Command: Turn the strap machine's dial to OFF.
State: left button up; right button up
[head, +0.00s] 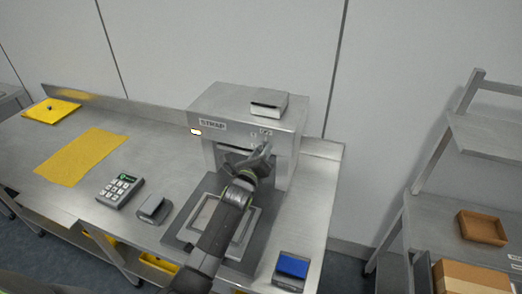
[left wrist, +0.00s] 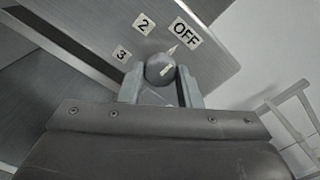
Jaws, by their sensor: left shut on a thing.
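The strap machine (head: 222,106) stands at the back of the steel counter, with a STRAP label and a lit lamp on its front. Its grey dial (left wrist: 160,68) shows in the left wrist view, with the labels 3, 2 and OFF around it. The dial's pale pointer mark is tilted up and right, towards the OFF label (left wrist: 186,32). My left gripper (left wrist: 160,88) is shut on the dial, one finger on each side. In the head view my left gripper (head: 262,156) is at the machine's front and hides the dial. My right gripper is not in view.
A keypad device (head: 119,191), a small grey device (head: 153,209) and a blue-topped block (head: 292,266) sit on the counter (head: 185,165). A yellow mat (head: 82,156) and yellow tray (head: 51,110) lie left.

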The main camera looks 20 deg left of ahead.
pick_arm(q)
jog(key=shift+f, duration=0.1)
jog(key=o, duration=1)
jog(key=shift+s+a+b, duration=0.15)
jog(key=shift+s+b, duration=1.3)
jog(key=shift+s, duration=2.9)
jog(key=shift+s+a+b, duration=0.15)
jog(key=shift+s+b, duration=1.3)
jog(key=shift+s, duration=2.9)
